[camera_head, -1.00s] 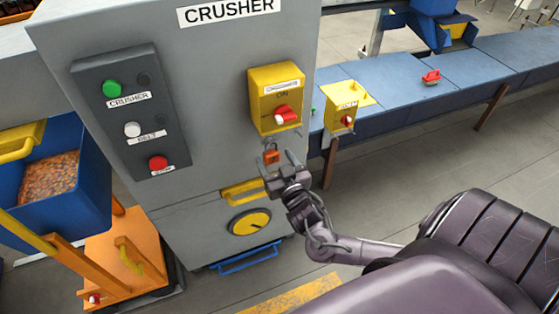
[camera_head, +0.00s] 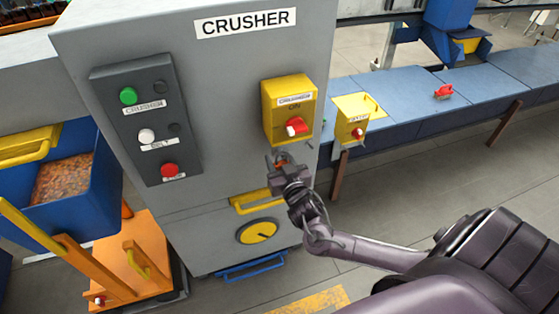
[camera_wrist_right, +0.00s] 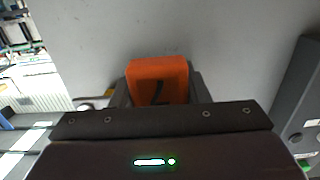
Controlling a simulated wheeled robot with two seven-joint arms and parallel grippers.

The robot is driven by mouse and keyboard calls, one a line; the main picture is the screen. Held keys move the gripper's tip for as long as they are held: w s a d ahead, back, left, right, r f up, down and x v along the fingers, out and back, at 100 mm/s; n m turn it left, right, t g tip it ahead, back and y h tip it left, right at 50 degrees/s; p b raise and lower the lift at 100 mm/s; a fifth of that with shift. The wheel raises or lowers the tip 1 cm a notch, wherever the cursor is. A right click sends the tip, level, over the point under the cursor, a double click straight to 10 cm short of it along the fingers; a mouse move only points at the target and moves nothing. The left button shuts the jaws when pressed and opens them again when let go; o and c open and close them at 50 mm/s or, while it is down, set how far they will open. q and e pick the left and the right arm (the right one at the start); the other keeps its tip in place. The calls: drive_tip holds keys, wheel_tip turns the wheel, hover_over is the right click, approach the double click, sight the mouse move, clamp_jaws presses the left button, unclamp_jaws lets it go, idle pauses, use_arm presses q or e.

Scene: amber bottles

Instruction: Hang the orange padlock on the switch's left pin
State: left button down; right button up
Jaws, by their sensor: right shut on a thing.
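The orange padlock (camera_wrist_right: 158,82) is between the fingers of my right gripper (camera_wrist_right: 160,95) in the right wrist view, its body facing the camera. In the head view my right gripper (camera_head: 285,162) is just below the yellow CRUSHER switch box (camera_head: 271,112) and hides most of the padlock. The gripper is shut on the padlock. The switch box has a red and white knob (camera_head: 296,126) under the word ON. Its pins are too small to tell apart, and I cannot see whether the padlock's shackle is on anything. My left gripper is out of view.
A second yellow switch box (camera_head: 351,128) stands to the right by the blue conveyor (camera_head: 400,88). A dark button panel (camera_head: 147,117) is on the cabinet to the left. A yellow handle (camera_head: 250,202) and round yellow dial (camera_head: 258,231) sit below my gripper.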

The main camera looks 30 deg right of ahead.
drive_tip(key=shift+c, duration=1.1)
drive_tip(key=shift+w+d+r, duration=0.15)
drive_tip(key=shift+w, duration=0.5)
drive_tip(key=o, duration=1.1)
